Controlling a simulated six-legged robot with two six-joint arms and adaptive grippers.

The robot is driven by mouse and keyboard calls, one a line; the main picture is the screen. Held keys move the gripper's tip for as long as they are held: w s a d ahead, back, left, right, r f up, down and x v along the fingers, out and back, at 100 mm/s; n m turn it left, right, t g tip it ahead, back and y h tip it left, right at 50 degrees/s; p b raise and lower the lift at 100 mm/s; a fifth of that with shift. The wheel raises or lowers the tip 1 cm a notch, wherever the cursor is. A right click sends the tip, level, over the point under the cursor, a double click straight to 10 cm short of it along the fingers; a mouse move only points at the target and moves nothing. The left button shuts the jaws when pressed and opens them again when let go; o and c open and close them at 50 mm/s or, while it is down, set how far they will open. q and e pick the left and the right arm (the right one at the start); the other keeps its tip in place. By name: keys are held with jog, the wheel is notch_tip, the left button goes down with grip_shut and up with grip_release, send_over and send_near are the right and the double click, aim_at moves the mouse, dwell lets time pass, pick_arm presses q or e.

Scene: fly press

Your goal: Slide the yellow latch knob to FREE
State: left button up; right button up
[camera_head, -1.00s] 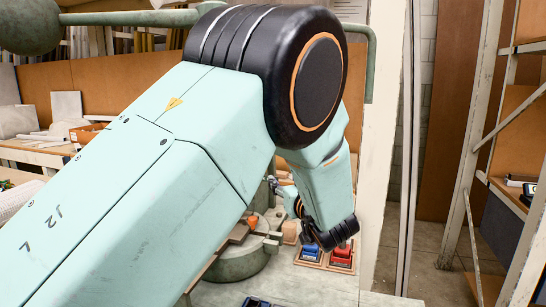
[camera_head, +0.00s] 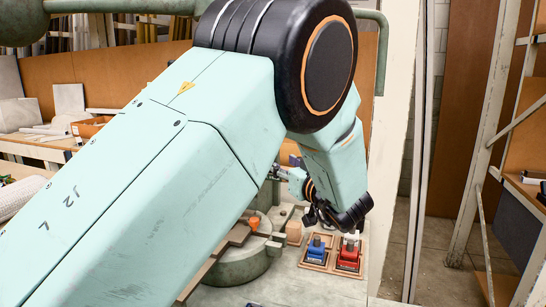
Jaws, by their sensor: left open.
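No yellow latch knob shows. My own left arm covers much of the view, and I cannot tell whether the knob is behind it. My left gripper (camera_head: 277,173) is small and far off, above the green press base (camera_head: 246,268), pointing left and partly hidden by my arm. It appears empty; its fingers are too small to see well. An orange part (camera_head: 254,223) sits on the press base, below and left of the gripper, apart from it. My right gripper is not in view.
A small wooden block (camera_head: 294,232) stands right of the press base. A blue device (camera_head: 316,250) and a red device (camera_head: 349,256) sit in wooden trays on the pale bench (camera_head: 310,288). A pale post (camera_head: 390,150) rises at the right, with a shelf rack (camera_head: 490,150) beyond.

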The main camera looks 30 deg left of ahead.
pick_arm(q)
jog(key=x, duration=0.6)
jog(key=shift+a, duration=0.35)
jog(key=shift+s+a+f, duration=0.1)
jog(key=shift+s+a, duration=0.05)
jog(key=shift+a, duration=0.25)
jog(key=shift+c, duration=0.3)
jog(key=shift+a, duration=0.1)
jog(key=shift+c, duration=0.8)
jog(key=shift+d, duration=0.4)
jog(key=c, duration=0.4)
jog(key=shift+a, duration=0.2)
grip_shut()
jog(key=shift+d, duration=0.1)
